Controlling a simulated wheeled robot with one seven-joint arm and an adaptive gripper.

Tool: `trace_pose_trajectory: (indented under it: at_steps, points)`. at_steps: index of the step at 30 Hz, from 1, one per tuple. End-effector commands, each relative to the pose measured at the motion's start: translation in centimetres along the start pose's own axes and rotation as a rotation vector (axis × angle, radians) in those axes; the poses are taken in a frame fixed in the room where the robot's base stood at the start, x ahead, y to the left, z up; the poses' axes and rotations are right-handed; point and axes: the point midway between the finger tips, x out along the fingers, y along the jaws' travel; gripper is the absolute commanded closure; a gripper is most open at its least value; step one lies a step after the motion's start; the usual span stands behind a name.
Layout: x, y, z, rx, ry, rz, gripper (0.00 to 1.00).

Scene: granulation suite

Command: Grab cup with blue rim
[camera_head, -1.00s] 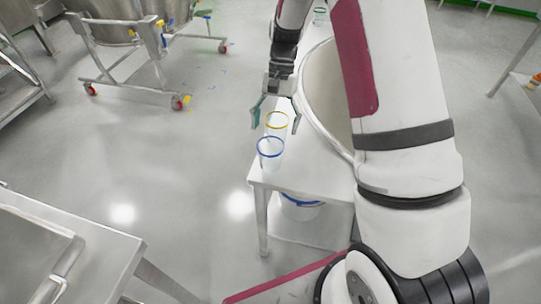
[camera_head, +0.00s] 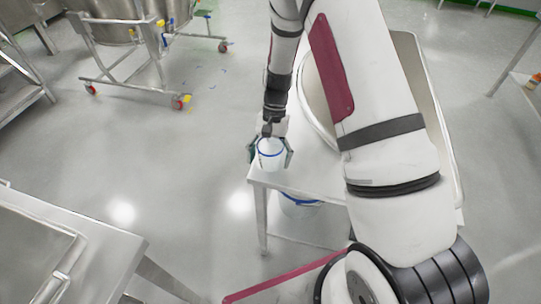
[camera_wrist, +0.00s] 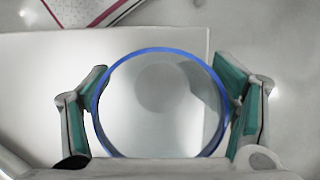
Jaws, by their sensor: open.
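The cup with the blue rim (camera_head: 271,160) stands upright near the front left corner of the white table. In the wrist view I look down into the cup (camera_wrist: 160,110), and its blue rim fills the middle of the picture. My gripper (camera_head: 270,156) is over the cup with one finger on each side. In the wrist view my gripper (camera_wrist: 165,103) is open around the cup; the left finger is very near the rim and the right finger looks close too. Whether either finger touches it I cannot tell. The yellow-rimmed cup is hidden behind my gripper.
The table (camera_head: 312,180) holds a large round metal vessel (camera_head: 318,95) right of my gripper. A white bucket with a blue rim (camera_head: 299,203) is under the table. A wheeled metal frame (camera_head: 130,65) stands at the back left. A steel table (camera_head: 90,260) is at the front left.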

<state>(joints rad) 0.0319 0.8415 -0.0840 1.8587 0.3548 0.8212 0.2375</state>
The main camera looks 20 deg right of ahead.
Motion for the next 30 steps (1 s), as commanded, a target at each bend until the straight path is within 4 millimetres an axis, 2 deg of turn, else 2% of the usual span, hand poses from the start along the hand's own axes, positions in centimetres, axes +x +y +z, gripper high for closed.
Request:
trace_pose_trajectory:
  at_steps: [4, 10, 22, 26, 30]
  points:
    - [0.0, 0.0, 0.0, 0.0, 0.0, 0.0, 0.2]
    - [0.0, 0.0, 0.0, 0.0, 0.0, 0.0, 0.65]
    - [-0.4, 0.0, 0.1, -0.001, 0.001, -0.001, 0.65]
    - [-1.8, -0.1, 0.6, -0.001, 0.003, -0.001, 0.65]
    - [-4.3, -0.1, 1.7, -0.002, 0.003, -0.002, 0.65]
